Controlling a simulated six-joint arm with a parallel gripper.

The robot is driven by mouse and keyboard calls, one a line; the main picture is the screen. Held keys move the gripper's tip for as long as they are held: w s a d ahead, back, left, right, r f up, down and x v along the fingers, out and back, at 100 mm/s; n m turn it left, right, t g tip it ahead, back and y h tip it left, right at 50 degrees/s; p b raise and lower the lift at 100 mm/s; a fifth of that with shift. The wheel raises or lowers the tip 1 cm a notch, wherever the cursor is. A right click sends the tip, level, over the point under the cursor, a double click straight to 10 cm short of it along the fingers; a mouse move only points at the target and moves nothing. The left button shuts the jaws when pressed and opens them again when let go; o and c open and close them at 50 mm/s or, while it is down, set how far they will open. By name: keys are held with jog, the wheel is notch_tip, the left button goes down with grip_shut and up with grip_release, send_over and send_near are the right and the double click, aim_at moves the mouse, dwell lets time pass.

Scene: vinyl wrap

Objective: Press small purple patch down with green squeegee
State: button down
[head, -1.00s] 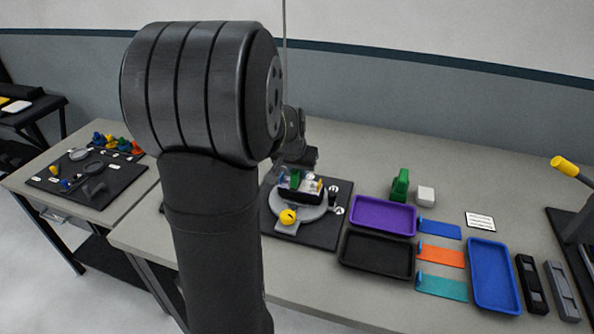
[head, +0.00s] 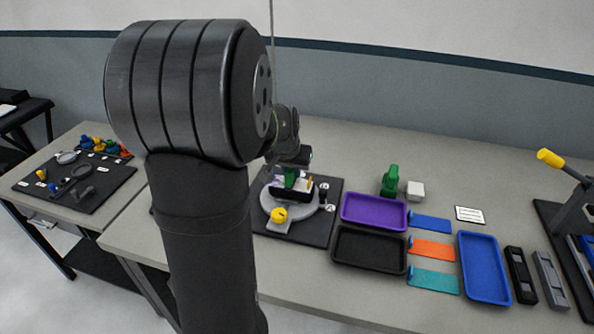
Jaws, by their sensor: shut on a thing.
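My gripper (head: 293,163) is over the round grey fixture, mostly behind my own arm, and its fingertips are small and dark. It is shut on a green piece (head: 290,177), which appears to be the green squeegee. The squeegee is low over a dark block with a pale top (head: 303,187) on the grey fixture (head: 283,222). I cannot tell whether it touches the surface.
A yellow knob (head: 279,214) sits at the fixture's front. To the right are a purple tray (head: 375,223), a black tray (head: 370,264), a blue tray (head: 483,290), coloured sheets, a green stand-like object (head: 389,181) and a white block (head: 415,190). The back of the table is clear.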

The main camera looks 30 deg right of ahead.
jog(key=shift+w+a, duration=0.75)
jog(key=shift+a, duration=0.05)
jog(key=shift+s+d, duration=1.65)
notch_tip(320, 180, up, 8)
jog(key=shift+r, duration=0.1)
